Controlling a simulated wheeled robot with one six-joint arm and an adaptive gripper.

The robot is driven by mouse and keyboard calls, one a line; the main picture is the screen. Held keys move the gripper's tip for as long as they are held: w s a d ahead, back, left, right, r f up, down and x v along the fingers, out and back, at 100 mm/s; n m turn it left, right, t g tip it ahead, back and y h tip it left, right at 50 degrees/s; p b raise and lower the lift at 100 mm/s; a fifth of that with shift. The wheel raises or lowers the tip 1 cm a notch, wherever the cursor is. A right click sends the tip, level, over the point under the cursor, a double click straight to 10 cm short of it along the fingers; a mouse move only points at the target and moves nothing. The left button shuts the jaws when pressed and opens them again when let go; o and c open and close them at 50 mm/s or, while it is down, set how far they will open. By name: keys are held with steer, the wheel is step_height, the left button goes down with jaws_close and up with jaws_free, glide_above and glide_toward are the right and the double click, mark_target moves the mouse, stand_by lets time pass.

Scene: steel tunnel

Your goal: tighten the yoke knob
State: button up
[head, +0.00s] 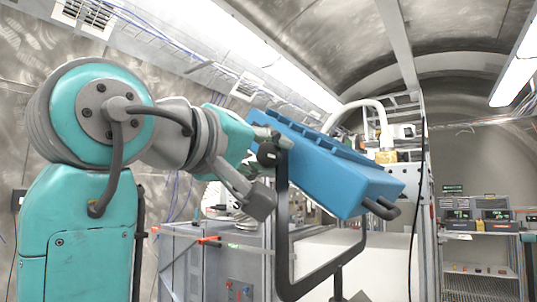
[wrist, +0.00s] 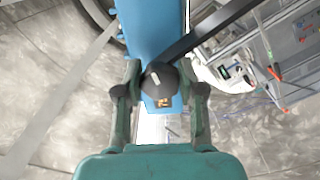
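The yoke knob (wrist: 160,77) is round and black with a pale mark on its face. In the head view the knob (head: 267,153) sits at the upper left end of the black yoke (head: 282,220), against a tilted blue housing (head: 325,165). The housing also shows behind the knob in the wrist view (wrist: 152,30). My gripper (wrist: 160,84) has one finger on each side of the knob, with narrow gaps seeming to show. In the head view my gripper (head: 264,166) reaches the knob from the left. It looks open; finger contact is hard to judge.
The yoke bar runs up and right from the knob in the wrist view. Grey cabinets (head: 190,262) stand below my arm. A white block (head: 330,262) is behind the yoke. A shelf with instruments (head: 480,245) stands far right.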

steer(key=c, duration=0.3)
steer(key=m, duration=0.5)
steer(key=shift+m, duration=0.3)
steer(key=m, duration=0.4)
steer(key=shift+m, duration=2.1)
